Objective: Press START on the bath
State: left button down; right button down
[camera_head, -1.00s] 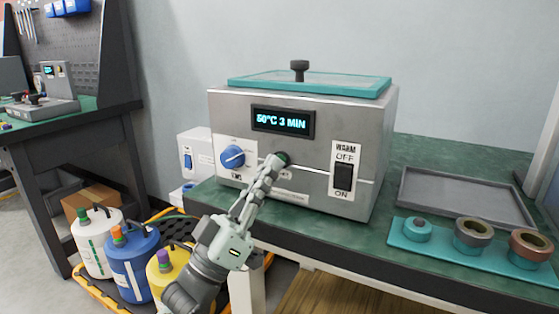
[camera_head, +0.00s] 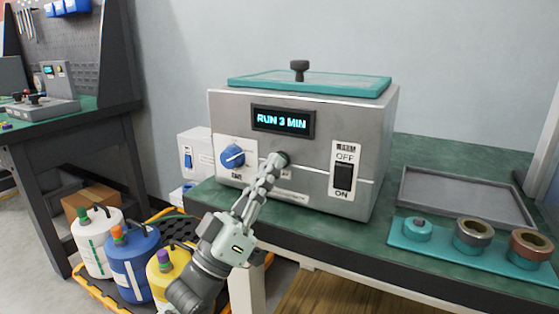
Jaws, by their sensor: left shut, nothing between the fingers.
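The bath (camera_head: 228,115) is a grey metal box with a teal-rimmed lid and a black knob on top. It stands on the green bench. Its display (camera_head: 283,120) reads "RUN 3 MIN". A blue dial (camera_head: 232,156) is on the left of its front, and a black WARM OFF/ON rocker switch (camera_head: 343,177) is on the right. My left gripper (camera_head: 278,160) is shut and empty, with its fingertips at the front panel between dial and switch. The START button is hidden behind the fingertips; I cannot tell whether they touch it. My right gripper is not in view.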

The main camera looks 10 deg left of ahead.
pick_arm(q)
jog(key=shift+s+a, duration=0.25)
jog(key=shift+s, duration=0.5)
jog(key=shift+p, duration=0.3)
jog(key=shift+s+a, duration=0.15)
jog(key=shift+s, duration=0.15)
jog(key=s, duration=0.1)
jog(key=s+a, duration=0.1)
jog(key=s+p, duration=0.1)
jog(key=s, duration=0.1)
jog(key=shift+a, duration=0.25)
